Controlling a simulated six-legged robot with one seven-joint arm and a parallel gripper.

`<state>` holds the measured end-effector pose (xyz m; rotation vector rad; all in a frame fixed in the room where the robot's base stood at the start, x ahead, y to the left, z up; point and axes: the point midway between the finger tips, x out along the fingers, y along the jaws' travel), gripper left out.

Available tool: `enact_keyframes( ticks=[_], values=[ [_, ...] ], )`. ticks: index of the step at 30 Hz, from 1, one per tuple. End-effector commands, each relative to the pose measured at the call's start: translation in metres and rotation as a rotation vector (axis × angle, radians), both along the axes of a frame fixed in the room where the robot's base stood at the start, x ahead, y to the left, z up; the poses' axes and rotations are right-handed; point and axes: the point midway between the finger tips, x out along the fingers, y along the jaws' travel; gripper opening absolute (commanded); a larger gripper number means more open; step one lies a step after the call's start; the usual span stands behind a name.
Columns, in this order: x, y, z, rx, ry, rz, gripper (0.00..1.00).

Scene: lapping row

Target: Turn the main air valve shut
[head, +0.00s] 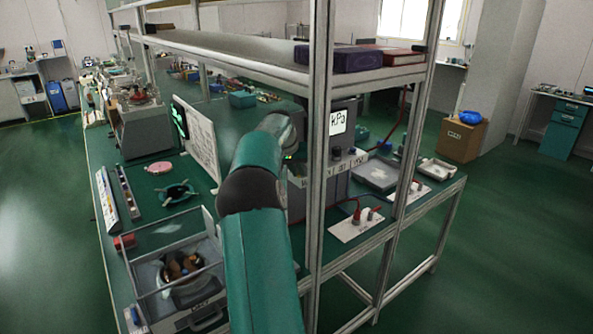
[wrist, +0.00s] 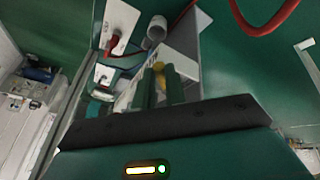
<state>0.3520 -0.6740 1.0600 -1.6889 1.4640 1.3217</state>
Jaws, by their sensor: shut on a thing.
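In the wrist view a small yellow part (wrist: 158,67), which looks like the valve's handle, shows between and just beyond the green fingers of my gripper (wrist: 160,82). The fingers are shut on it. It sits against a grey and white box (wrist: 185,47). The valve's body and how far the handle is turned are hidden by the fingers. In the head view my arm reaches over the bench to a grey cabinet (head: 343,140) with a kPa display (head: 338,122). My gripper and the valve are hidden there behind my arm.
A metal shelf frame (head: 318,150) stands close right of my arm. A white plate with red-hosed fittings (head: 357,225) lies on the bench, and a red hose (wrist: 265,25) loops near the gripper. A clear-sided case (head: 175,265) and an upright white board (head: 203,142) stand left.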

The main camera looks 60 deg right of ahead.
Motion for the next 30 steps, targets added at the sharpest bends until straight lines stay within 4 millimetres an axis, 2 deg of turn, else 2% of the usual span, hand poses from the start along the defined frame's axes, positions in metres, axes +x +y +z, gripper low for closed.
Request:
enact_keyframes(
  ticks=[9,19,20,23,30],
  values=[
    [-0.0131,-0.0037,0.0006,-0.001,-0.001,0.196,0.00],
    [-0.0130,-0.0039,0.0005,-0.002,0.000,0.220,0.00],
    [-0.0130,-0.0039,0.0005,-0.002,-0.001,0.219,0.14],
    [-0.0129,-0.0039,0.0005,-0.002,0.000,0.218,0.34],
    [-0.0128,-0.0037,0.0004,-0.001,-0.001,0.219,0.34]
  ],
)
